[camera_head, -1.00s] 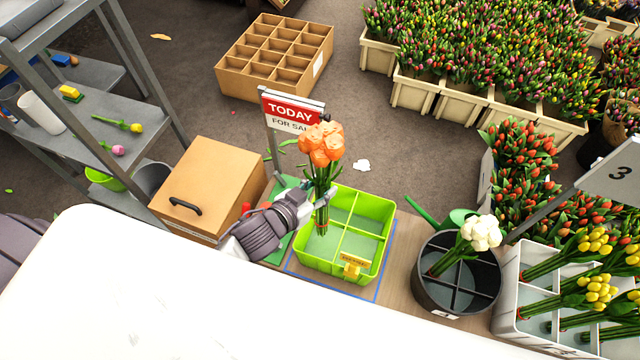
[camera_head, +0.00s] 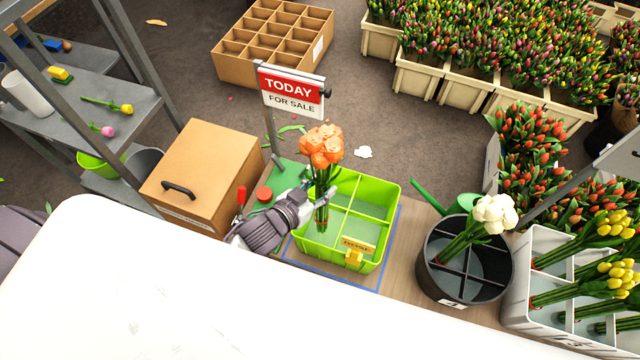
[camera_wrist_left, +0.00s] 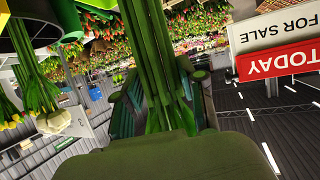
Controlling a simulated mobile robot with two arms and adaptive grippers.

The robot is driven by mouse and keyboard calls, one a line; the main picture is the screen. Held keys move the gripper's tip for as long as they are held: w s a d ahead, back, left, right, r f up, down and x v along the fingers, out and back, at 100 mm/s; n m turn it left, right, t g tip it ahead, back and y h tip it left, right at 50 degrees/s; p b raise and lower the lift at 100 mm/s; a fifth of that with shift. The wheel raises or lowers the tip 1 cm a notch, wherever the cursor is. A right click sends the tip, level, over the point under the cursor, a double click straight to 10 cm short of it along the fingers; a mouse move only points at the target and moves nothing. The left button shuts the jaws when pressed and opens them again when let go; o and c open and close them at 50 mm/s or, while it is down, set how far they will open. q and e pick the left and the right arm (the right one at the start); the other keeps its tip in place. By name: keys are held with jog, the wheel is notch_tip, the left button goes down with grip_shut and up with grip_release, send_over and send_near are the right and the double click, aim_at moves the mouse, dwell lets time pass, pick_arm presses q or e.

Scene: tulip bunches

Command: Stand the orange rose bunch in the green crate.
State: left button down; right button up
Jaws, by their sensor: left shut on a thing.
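The orange rose bunch (camera_head: 322,150) is upright, with its blooms above and its stems below, at the left part of the green crate (camera_head: 374,262). The crate is divided into compartments and has a small yellow tag on its front wall. My left gripper (camera_head: 318,195) is shut on the stems of the bunch. In the left wrist view the green stems (camera_wrist_left: 155,60) run between the fingers. The stem ends are over or inside the left compartments; I cannot tell whether they touch the floor. My right gripper is not in view.
A black round bucket (camera_head: 464,283) with white flowers stands right of the crate. A cardboard box (camera_head: 205,165) with a handle is to the left. A TODAY FOR SALE sign (camera_head: 290,90) stands behind. A white crate (camera_head: 540,318) of yellow tulips is at the right.

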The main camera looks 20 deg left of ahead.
aim_at(317, 210)
pick_arm(q)
notch_tip(317, 210, down, 9)
jog(key=b, duration=0.6)
jog(key=shift+f, duration=0.3)
dwell(0.4)
jog(key=shift+f+b, duration=0.4)
jog(key=shift+b, duration=0.05)
grip_release()
jog(key=shift+f, duration=0.1)
dwell(0.7)
jog(key=v, duration=1.2)
dwell(0.4)
